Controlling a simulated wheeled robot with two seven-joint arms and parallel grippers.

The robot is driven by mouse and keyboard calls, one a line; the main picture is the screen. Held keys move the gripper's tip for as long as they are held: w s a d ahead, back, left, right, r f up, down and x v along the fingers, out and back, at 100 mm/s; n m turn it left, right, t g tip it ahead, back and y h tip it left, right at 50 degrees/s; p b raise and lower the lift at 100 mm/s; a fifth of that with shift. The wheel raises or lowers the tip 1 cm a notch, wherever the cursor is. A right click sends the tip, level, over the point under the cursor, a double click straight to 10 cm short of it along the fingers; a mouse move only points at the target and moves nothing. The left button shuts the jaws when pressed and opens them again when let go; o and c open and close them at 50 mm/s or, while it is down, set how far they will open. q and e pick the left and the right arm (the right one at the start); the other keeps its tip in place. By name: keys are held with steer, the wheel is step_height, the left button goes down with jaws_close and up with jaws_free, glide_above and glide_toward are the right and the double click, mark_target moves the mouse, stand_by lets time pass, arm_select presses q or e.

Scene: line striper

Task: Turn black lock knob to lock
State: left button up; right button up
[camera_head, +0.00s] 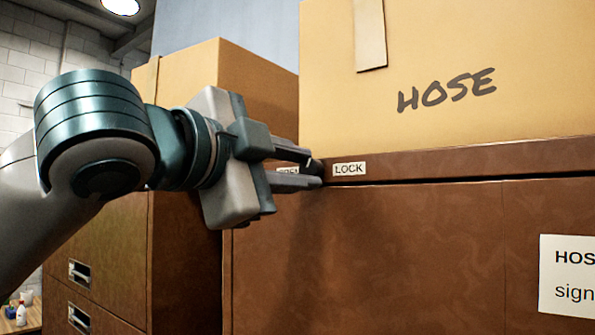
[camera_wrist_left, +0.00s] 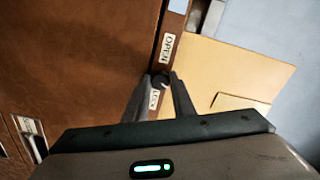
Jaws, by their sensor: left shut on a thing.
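The black lock knob (camera_wrist_left: 160,82) is a small round knob on the top rail of the brown cabinet (camera_head: 400,235). In the head view the knob (camera_head: 314,165) is mostly hidden by my fingertips, with the LOCK label (camera_head: 349,169) just right and the OPEN label (camera_head: 288,170) partly covered by a finger. My left gripper (camera_head: 316,172) is shut on the knob, one finger on each side. The knob's pointing direction is too small to tell. My right gripper is out of view.
A cardboard box (camera_head: 440,60) marked HOSE stands on the cabinet, right above the rail. Another box (camera_head: 190,72) stands further back on the left. A cabinet with drawers (camera_head: 110,265) is at left. A paper sign (camera_head: 568,275) is on the cabinet front.

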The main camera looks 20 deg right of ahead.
arm_select(q)
steer(key=shift+m, duration=2.3)
steer(key=o, duration=1.1)
steer(key=shift+c, duration=0.2)
steer(key=shift+a, duration=0.1)
steer(key=shift+s+a, duration=0.4)
steer(key=shift+a, duration=0.05)
steer(key=b+v, duration=0.6)
steer(key=v, duration=1)
